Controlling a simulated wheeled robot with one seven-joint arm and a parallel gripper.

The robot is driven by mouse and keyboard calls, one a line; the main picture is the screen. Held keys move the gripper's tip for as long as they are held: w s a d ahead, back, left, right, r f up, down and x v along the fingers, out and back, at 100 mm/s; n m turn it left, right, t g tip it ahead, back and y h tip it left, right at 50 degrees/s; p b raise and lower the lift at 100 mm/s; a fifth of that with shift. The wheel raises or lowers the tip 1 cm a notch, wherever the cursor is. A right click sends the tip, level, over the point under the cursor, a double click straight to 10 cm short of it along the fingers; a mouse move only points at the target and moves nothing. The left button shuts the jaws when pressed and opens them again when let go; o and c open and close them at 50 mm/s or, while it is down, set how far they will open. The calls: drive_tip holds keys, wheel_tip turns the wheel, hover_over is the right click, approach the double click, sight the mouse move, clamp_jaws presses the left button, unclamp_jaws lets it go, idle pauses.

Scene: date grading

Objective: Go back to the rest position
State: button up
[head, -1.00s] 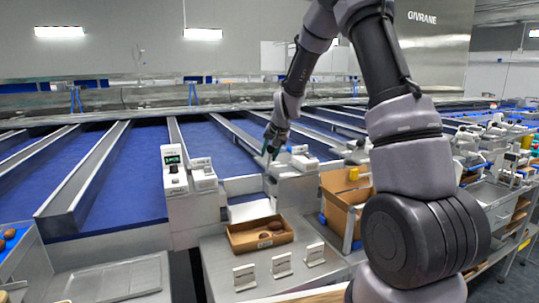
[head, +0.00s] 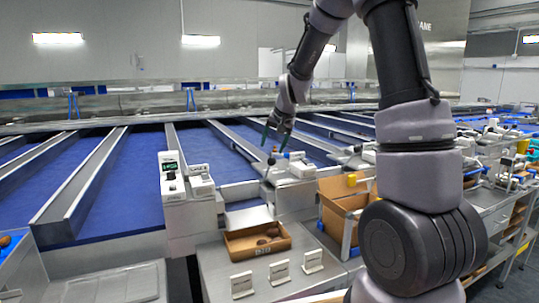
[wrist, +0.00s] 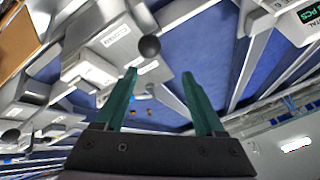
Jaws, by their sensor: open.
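My gripper (head: 275,137) is in the air in the head view, over the machine row beside the blue lanes. Its two green fingers stand apart in the wrist view (wrist: 158,98), and nothing is between them. My arm rises from the right side and bends over to the left, down to the gripper. No object is held.
A cardboard box (head: 258,240) with a few brown dates sits on the steel table below. A taller open carton (head: 343,212) stands to its right. Several small white holders (head: 277,271) stand along the table's front. White devices (head: 172,178) line the ends of the blue lanes (head: 105,205).

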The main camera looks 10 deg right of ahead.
drive_tip(key=shift+v, duration=1.2)
drive_tip(key=s+d+r, duration=0.2)
drive_tip(key=s+r, duration=0.8)
drive_tip(key=s, duration=0.4)
drive_tip(key=s+r, duration=0.2)
drive_tip(key=s, duration=1.6)
drive_tip(key=shift+d+t, duration=0.4)
drive_tip(key=shift+d, duration=0.1)
